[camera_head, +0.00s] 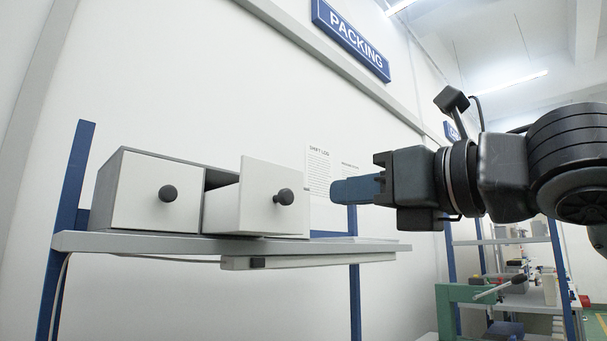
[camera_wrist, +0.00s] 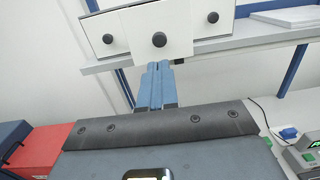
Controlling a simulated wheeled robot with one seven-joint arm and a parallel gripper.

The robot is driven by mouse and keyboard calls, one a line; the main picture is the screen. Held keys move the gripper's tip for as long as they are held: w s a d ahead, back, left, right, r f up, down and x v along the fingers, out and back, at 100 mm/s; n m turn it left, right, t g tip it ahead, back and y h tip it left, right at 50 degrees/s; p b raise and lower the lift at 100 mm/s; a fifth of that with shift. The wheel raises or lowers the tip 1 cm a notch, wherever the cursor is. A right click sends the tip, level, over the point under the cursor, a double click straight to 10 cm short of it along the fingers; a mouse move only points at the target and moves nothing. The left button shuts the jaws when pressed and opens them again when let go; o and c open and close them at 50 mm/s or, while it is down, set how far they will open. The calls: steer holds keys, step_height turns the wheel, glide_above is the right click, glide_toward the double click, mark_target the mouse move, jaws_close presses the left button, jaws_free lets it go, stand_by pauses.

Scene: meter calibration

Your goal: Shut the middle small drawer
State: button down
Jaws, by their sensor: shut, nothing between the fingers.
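A small grey drawer unit has white fronts with round black knobs. The middle small drawer (camera_head: 262,212) is pulled out, its front ahead of its neighbours; it also shows in the wrist view (camera_wrist: 140,32). Its knob (camera_head: 284,197) faces my gripper. My gripper (camera_head: 335,190) has blue fingers, shut and empty, to the right of the knob in the head view with a gap between. In the wrist view the fingertips (camera_wrist: 158,66) appear just below the drawer front. The left drawer (camera_head: 140,195) looks shut. The right drawer (camera_wrist: 215,20) sits behind the middle front, hidden in the head view.
The unit stands on a grey shelf (camera_head: 340,246) with blue posts (camera_head: 75,180). A wall with posted sheets (camera_head: 319,165) is behind. A red box (camera_wrist: 45,145) and a device with a display (camera_wrist: 305,155) show low in the wrist view.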

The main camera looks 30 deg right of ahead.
mark_target(288, 199)
steer(key=p+x, duration=0.5)
steer(key=x, duration=0.2)
steer(key=shift+a+r+p, duration=0.1)
steer(key=shift+p, duration=0.25)
steer(key=shift+w+a, duration=0.15)
steer(key=shift+w, duration=0.5)
steer(key=shift+w, duration=0.1)
steer(key=x, duration=0.5)
steer(key=b+x, duration=0.1)
steer(key=x, duration=0.4)
steer(key=shift+w+a+f, duration=0.15)
steer(key=shift+a+f, duration=0.1)
steer(key=shift+w+a, duration=0.1)
steer(key=shift+w, duration=0.25)
steer(key=shift+r, duration=0.2)
